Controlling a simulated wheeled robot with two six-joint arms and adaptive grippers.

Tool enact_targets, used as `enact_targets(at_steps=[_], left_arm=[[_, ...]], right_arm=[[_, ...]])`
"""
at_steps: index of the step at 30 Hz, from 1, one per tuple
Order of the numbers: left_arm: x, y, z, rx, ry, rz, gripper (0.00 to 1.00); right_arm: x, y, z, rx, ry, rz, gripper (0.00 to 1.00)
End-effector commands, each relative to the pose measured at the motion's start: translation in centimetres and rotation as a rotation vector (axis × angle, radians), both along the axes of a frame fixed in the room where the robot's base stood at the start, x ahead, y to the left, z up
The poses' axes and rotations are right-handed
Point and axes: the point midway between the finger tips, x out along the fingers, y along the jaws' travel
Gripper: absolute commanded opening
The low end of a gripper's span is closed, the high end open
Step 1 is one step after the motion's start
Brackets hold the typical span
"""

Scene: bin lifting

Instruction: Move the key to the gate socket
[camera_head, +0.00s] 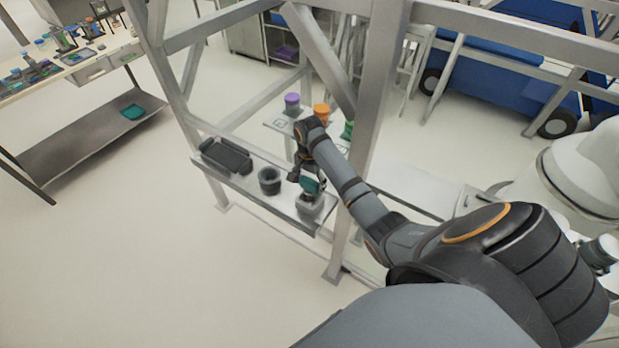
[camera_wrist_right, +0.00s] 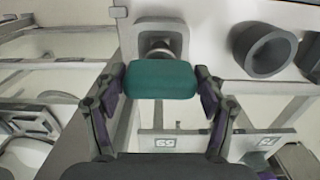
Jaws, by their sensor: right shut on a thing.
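The key has a teal block-shaped handle (camera_head: 316,185), and in the right wrist view the handle (camera_wrist_right: 160,80) lies between my fingers. My right gripper (camera_head: 308,181) is shut on this handle, with a finger on each side in the right wrist view (camera_wrist_right: 162,92). The grey square socket (camera_head: 310,208) is at the right end of the shelf, right below the key. In the right wrist view a metal stem runs from the handle toward the socket opening (camera_wrist_right: 179,31). I cannot tell how deep the stem sits. My left gripper is not in view.
A dark round cup (camera_head: 269,180) and a dark tray (camera_head: 227,157) stand on the shelf, left of the socket. Metal frame posts (camera_head: 372,90) rise close to my right arm. Purple (camera_head: 292,104) and orange (camera_head: 321,111) cylinders stand behind. The floor at left is clear.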

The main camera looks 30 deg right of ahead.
Motion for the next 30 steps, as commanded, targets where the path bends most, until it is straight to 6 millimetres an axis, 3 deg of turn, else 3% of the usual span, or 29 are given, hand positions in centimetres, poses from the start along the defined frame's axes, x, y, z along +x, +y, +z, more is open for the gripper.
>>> enact_targets(at_steps=[30], left_arm=[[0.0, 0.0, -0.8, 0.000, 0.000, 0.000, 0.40]], right_arm=[[0.0, 0.0, -2.4, 0.000, 0.000, 0.000, 0.31]])
